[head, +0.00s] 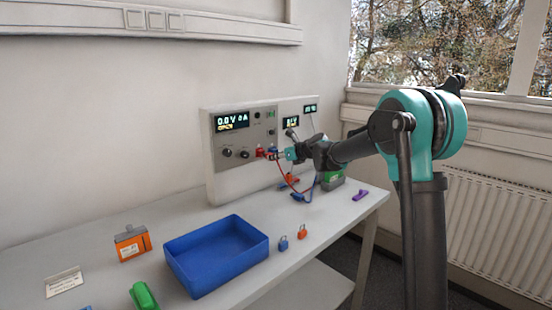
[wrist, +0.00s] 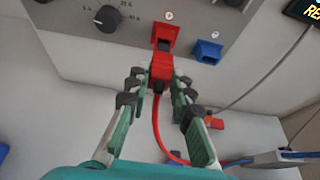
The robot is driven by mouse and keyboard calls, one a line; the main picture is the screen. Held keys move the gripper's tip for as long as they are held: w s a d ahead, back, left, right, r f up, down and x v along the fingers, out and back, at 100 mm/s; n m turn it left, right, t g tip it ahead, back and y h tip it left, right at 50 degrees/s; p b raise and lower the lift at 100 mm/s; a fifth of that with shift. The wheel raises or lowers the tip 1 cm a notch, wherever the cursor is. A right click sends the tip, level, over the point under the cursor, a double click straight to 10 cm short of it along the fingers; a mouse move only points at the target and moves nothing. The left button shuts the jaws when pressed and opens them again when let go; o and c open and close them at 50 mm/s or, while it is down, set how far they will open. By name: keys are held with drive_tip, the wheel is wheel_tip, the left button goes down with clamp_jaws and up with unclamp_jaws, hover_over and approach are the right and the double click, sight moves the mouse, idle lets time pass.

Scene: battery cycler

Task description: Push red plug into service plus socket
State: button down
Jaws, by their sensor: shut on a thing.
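My gripper (wrist: 160,78) is shut on the red plug (wrist: 161,69), with a finger on each side of it. The red socket (wrist: 165,34) is on the grey panel just beyond the plug. The plug's front end is lined up with the socket's opening and meets its lower edge in the wrist view; I cannot tell how deep it sits. A red cable (wrist: 157,125) runs back from the plug. A blue socket (wrist: 208,52) is right of the red one. In the head view my gripper (head: 281,155) is at the front of the cycler (head: 240,165).
A blue tray (head: 218,255), an orange battery box (head: 131,244), blue and orange padlocks (head: 283,244) and a green object (head: 143,295) are on the bench. A purple object (head: 360,195) lies at the right end. Cable leads with clips lie below the panel.

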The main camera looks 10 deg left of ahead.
drive_tip(key=shift+w+a, duration=0.85)
drive_tip(key=shift+a, duration=0.25)
idle(2.0)
drive_tip(key=c, duration=1.3)
unclamp_jaws()
drive_tip(key=shift+o, duration=0.2)
